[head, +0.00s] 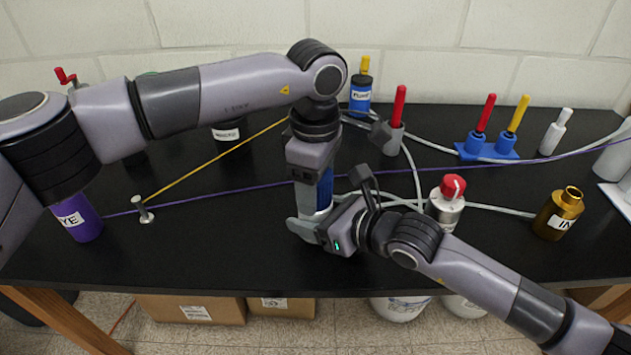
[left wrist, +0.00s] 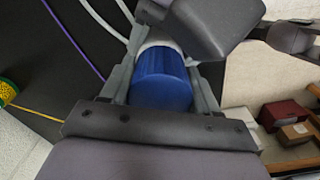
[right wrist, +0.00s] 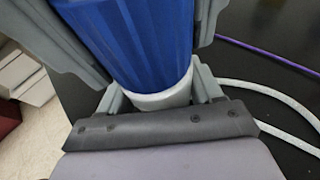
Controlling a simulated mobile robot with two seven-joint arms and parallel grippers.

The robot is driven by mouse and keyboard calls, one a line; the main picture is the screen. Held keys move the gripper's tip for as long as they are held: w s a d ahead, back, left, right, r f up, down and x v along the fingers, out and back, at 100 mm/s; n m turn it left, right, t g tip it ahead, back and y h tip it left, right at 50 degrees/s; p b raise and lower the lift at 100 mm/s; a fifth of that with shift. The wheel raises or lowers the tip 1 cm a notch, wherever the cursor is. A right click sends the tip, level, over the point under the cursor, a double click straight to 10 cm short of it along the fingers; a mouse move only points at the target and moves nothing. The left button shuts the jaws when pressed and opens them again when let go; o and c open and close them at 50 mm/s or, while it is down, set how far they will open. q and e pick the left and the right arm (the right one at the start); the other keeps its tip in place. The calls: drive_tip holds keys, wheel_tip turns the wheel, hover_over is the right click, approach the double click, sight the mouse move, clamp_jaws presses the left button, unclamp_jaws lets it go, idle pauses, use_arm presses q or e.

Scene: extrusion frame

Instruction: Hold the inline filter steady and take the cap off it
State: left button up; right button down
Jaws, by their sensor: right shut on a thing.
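The inline filter stands near the middle of the bench, with a blue ribbed cap (head: 324,190) on a white body (right wrist: 165,97). My left gripper (head: 316,190) reaches down from above, its fingers on both sides of the cap (left wrist: 162,80); whether they press on it is unclear. My right gripper (head: 318,228) comes in low from the right and is shut on the filter's body. The cap is still on the body. Both grippers hide much of the filter in the head view.
A purple line (head: 240,190) and a yellow line (head: 205,165) cross the bench at left. White tubing (head: 500,209) runs to the right. A red-capped white bottle (head: 446,205) and a gold bottle (head: 558,214) stand right. A purple bottle (head: 78,218) stands left.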

use_arm(q)
drive_tip(key=shift+c, duration=1.4)
drive_tip(key=n, duration=0.5)
drive_tip(key=shift+w, duration=0.1)
drive_tip(key=o, duration=1.2)
drive_tip(key=shift+c, duration=0.2)
drive_tip(key=shift+r, duration=0.15)
drive_tip(key=shift+r, duration=2.15)
use_arm(e)
drive_tip(key=shift+c, duration=0.5)
unclamp_jaws()
